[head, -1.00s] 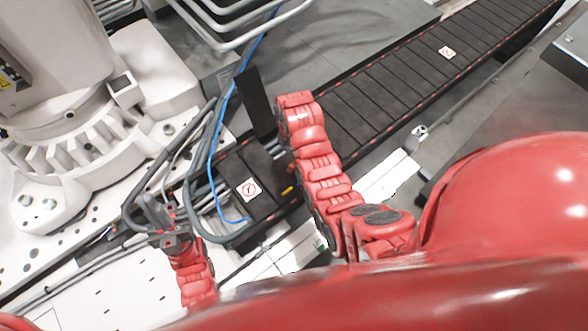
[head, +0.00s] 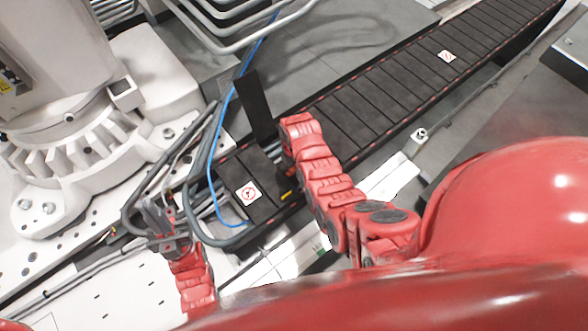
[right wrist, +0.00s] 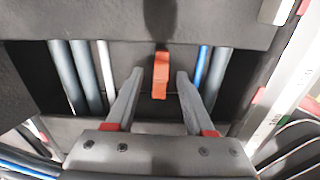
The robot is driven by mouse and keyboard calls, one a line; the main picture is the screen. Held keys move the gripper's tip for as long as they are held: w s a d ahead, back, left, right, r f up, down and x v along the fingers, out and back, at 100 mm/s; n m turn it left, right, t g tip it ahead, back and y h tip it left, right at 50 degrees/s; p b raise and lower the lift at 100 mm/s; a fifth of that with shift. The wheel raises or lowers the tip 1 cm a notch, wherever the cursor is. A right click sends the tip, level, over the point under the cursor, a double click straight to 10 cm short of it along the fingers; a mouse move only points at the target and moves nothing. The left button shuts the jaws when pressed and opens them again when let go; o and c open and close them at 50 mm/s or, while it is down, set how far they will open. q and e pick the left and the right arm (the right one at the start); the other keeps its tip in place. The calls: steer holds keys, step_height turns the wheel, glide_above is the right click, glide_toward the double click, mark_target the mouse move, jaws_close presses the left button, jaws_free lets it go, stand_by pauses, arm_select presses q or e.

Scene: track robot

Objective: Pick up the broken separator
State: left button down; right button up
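The separator is most likely the dark upright plate (head: 257,105) that stands up from the black segmented cable track in the head view. My right gripper (right wrist: 160,76) is open in the right wrist view, its two grey fingers apart. A narrow orange-red tab (right wrist: 160,75) shows between them, under a dark grey crosspiece (right wrist: 130,22); I cannot tell whether it belongs to the separator.
The black cable track (head: 400,85) runs to the upper right. Grey hoses (head: 193,185) and a blue hose (head: 213,170) loop at its near end. Grey hoses (right wrist: 75,75) and a blue one (right wrist: 203,66) flank my right fingers. A white machine base (head: 95,150) stands left.

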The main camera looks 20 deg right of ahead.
jaws_close()
steer(key=shift+r, duration=0.1)
